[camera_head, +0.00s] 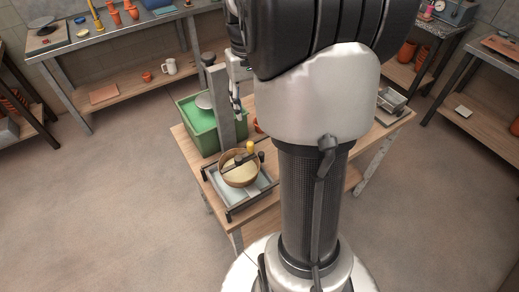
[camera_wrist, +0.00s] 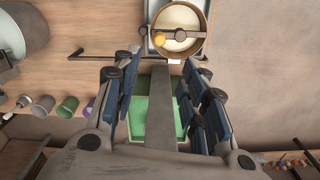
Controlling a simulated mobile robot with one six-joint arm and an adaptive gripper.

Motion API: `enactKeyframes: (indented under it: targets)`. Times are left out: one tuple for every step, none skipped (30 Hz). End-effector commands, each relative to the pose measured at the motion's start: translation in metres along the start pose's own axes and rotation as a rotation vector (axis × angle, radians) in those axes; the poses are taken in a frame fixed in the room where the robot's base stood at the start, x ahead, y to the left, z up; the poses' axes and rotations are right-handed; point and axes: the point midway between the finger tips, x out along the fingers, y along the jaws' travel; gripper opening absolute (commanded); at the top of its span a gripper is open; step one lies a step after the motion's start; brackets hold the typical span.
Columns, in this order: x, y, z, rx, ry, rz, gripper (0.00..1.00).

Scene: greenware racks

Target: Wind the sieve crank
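The round sieve (camera_head: 239,181) has a tan rim and pale contents. It sits over a grey metal tray (camera_head: 262,185) near the table's front left corner. A dark crank bar (camera_head: 240,160) crosses its top, with a yellow knob (camera_head: 250,146) on the far side. In the wrist view the sieve (camera_wrist: 181,51) is at the top, with the yellow knob (camera_wrist: 160,39) at its left. My gripper (camera_wrist: 160,62) is open, its blue-padded fingers wide apart with nothing gripped. In the head view my gripper (camera_head: 237,105) is partly hidden and stands above and behind the sieve.
My arm hides the table's middle. A metal box (camera_head: 392,100) sits at its right end. The floor in front is clear.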

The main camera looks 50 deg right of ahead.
Motion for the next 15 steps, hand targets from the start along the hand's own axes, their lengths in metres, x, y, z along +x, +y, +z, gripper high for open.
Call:
enactKeyframes:
  targets:
    - [0.005,0.000,0.000,-0.001,-0.003,-0.001,0.40]
    - [0.009,0.000,0.001,-0.001,-0.004,-0.001,0.40]
    - [0.015,0.000,0.001,0.000,-0.004,-0.001,0.40]
    - [0.021,0.000,0.001,0.000,-0.006,-0.001,0.40]
    - [0.027,0.000,0.001,0.000,-0.006,-0.001,0.40]
    - [0.035,0.000,0.001,0.000,-0.005,-0.001,0.40]
    - [0.042,0.000,0.001,0.001,-0.006,-0.001,0.40]
    - [0.049,0.000,0.001,0.001,-0.006,-0.001,0.40]
    - [0.058,0.000,0.001,0.001,-0.006,-0.001,0.40]
    - [0.064,0.000,0.001,0.001,-0.006,-0.001,0.40]
    - [0.071,0.000,0.002,0.001,-0.006,-0.001,0.40]
    - [0.080,0.000,0.001,0.001,-0.005,-0.001,0.40]
    - [0.086,0.000,0.001,0.001,-0.006,-0.001,0.40]
    - [0.093,0.000,0.001,0.001,-0.005,-0.001,0.40]
    - [0.102,0.000,0.002,0.001,-0.006,-0.001,0.40]
